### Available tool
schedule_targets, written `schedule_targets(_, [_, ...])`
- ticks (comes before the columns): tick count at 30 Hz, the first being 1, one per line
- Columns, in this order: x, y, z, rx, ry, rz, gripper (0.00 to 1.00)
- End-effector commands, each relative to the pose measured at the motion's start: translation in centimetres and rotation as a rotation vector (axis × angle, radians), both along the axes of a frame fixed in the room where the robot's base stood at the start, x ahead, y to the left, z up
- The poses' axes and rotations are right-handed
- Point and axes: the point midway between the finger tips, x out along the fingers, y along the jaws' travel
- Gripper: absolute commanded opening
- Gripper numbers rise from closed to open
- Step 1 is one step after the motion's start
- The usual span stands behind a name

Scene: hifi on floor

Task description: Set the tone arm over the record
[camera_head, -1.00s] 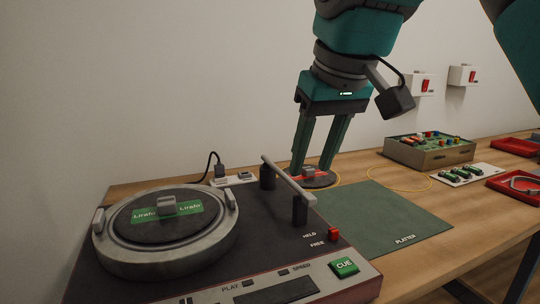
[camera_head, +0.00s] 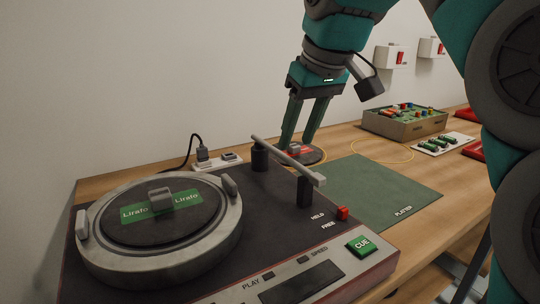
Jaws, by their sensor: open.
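The turntable (camera_head: 277,215) stands at the lower left. A red switch (camera_head: 342,212) marked HELD and FREE sits near the arm's end. My gripper (camera_head: 296,144) is open and points down behind the tone arm. Its fingertips are by a dark disc with a red label (camera_head: 301,152); I cannot tell whether they touch it.
A green PLATTER mat (camera_head: 370,190) lies right of the turntable, bare. A power strip with a plug (camera_head: 216,160) is behind it. A parts box (camera_head: 404,124) and a white tray with green cells (camera_head: 440,144) stand at the back right. My arm covers the right side.

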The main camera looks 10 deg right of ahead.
Motion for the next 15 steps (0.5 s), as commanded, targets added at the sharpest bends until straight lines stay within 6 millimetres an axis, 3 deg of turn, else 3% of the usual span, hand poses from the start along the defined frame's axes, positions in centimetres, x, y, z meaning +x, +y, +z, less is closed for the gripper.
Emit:
schedule_targets(6, [1.7, -0.1, -3.0, 0.001, 0.002, 0.001, 0.46])
schedule_targets(15, [2.3, -0.1, -4.0, 0.001, 0.002, 0.002, 0.46])
